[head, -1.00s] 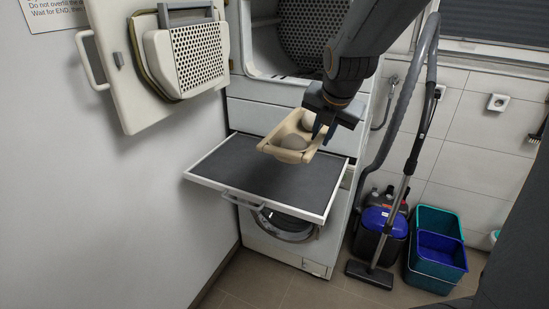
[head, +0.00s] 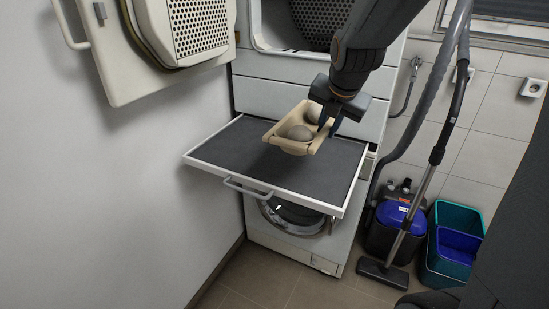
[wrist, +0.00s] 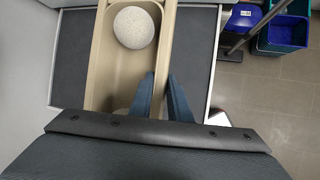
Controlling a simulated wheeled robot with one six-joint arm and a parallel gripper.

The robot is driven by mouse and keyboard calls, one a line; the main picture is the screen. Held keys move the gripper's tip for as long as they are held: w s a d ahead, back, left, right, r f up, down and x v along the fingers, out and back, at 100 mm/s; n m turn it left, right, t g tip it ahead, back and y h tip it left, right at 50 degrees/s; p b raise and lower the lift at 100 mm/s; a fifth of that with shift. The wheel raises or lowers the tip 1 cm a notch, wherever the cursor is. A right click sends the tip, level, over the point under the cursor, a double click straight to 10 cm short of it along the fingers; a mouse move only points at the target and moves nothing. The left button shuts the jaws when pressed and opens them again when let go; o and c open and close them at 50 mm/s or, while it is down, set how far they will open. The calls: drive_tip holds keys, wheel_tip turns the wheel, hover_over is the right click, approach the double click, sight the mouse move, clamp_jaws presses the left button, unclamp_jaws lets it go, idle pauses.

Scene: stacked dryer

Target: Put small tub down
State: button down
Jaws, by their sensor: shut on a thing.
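The small tub (head: 292,147) is a beige open tray with two pale round balls (head: 297,132) in it. My gripper (head: 327,121) is shut on the tub's right side wall. In the wrist view my fingers (wrist: 163,98) pinch that wall, and the tub (wrist: 97,70) reaches up past the top edge. One speckled ball (wrist: 134,27) shows clearly there. The tub is level over the dark pull-out shelf (head: 225,155). I cannot tell whether its underside touches the shelf.
The shelf has a white rim and a front handle (head: 247,187), above the washer door (head: 293,214). The dryer door (head: 120,60) stands open at upper left. A vacuum cleaner (head: 394,228) and a teal bin (head: 453,216) stand at right. The shelf's left part is bare.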

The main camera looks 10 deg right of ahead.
drive_tip(key=shift+w+d+f, duration=0.1)
drive_tip(key=shift+d+f, duration=0.05)
drive_tip(key=shift+f, duration=0.5)
wheel_tip(320, 180, down, 5)
drive_tip(key=shift+f+b, duration=0.15)
drive_tip(key=shift+b, duration=0.25)
drive_tip(key=shift+f+b, duration=0.9)
drive_tip(key=shift+f, duration=1.15)
drive_tip(key=shift+f, duration=0.1)
drive_tip(key=c, duration=1.7)
unclamp_jaws()
drive_tip(key=shift+o, duration=0.2)
